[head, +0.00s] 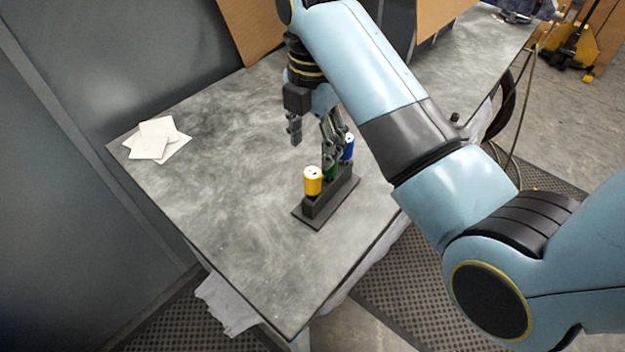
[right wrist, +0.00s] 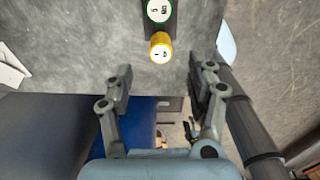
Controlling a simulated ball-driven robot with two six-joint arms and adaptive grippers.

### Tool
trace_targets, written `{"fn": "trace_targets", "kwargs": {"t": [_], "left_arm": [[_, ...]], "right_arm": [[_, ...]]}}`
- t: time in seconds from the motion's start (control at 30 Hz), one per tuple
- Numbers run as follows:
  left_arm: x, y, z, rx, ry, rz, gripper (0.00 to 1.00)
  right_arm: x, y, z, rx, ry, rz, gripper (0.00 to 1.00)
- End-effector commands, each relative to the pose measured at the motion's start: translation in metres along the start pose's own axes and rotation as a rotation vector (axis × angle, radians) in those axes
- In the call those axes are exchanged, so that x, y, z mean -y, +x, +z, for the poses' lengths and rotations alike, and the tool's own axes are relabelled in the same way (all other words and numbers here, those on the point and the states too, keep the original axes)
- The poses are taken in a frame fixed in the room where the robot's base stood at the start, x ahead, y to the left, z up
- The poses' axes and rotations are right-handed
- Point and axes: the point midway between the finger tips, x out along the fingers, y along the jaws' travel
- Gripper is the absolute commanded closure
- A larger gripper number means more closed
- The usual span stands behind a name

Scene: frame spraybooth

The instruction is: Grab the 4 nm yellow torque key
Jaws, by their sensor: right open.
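The yellow torque key (head: 313,182) stands upright at the near end of a dark holder (head: 336,204) on the grey table. A green key (head: 330,170) and a blue key (head: 348,150) stand behind it in the same holder, the green one partly hidden by my gripper. My right gripper (head: 312,132) is open and empty above the table, just behind and above the yellow key. In the right wrist view the yellow key (right wrist: 160,50) appears beyond the open fingertips (right wrist: 162,72), roughly centred between them and apart from both. Its label is too small to read surely. My left gripper is not in view.
White sheets (head: 157,139) lie at the table's left corner. A grey wall panel (head: 80,120) stands along the left side, and brown cardboard (head: 245,30) stands at the back. The table (head: 230,190) is clear left of the holder.

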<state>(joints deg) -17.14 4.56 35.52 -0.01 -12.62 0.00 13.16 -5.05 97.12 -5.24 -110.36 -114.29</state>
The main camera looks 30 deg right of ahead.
Motion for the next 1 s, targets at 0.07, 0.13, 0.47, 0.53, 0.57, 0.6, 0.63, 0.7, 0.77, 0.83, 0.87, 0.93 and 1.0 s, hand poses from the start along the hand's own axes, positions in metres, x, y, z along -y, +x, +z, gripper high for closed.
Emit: {"fn": "trace_targets", "kwargs": {"t": [0.07, 0.13, 0.47, 0.53, 0.57, 0.6, 0.63, 0.7, 0.77, 0.83, 0.87, 0.93, 1.0], "left_arm": [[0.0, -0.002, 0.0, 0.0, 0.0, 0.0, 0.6], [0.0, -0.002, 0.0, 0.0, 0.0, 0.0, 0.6], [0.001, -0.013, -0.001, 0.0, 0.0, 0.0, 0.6], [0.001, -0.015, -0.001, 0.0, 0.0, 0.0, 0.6], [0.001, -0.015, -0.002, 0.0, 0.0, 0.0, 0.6], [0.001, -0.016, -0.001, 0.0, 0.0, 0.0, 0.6], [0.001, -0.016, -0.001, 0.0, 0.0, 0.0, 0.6], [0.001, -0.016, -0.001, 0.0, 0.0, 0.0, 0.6], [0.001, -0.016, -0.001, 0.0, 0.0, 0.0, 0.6], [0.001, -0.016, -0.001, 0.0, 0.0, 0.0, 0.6], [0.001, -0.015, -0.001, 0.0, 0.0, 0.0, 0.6], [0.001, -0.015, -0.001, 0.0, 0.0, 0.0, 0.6], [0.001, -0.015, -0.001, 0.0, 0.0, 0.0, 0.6]], "right_arm": [[0.001, 0.014, 0.0, -0.002, 0.001, -0.004, 0.43], [0.001, 0.024, -0.001, -0.001, 0.001, -0.003, 0.43], [0.002, 0.06, -0.005, -0.001, 0.004, -0.002, 0.43], [0.002, 0.071, -0.005, 0.0, 0.004, -0.002, 0.43], [0.001, 0.075, -0.005, 0.0, 0.004, -0.001, 0.43], [0.001, 0.079, -0.005, 0.0, 0.004, -0.001, 0.43], [0.001, 0.082, -0.005, 0.0, 0.004, 0.0, 0.43], [0.001, 0.085, -0.005, 0.001, 0.004, 0.002, 0.43], [0.001, 0.086, -0.005, 0.001, 0.004, 0.002, 0.43], [0.001, 0.086, -0.005, 0.001, 0.004, 0.002, 0.43], [0.001, 0.086, -0.005, 0.001, 0.004, 0.002, 0.43], [0.001, 0.086, -0.005, 0.001, 0.004, 0.002, 0.47], [0.001, 0.086, -0.005, 0.001, 0.004, 0.002, 0.56]]}}
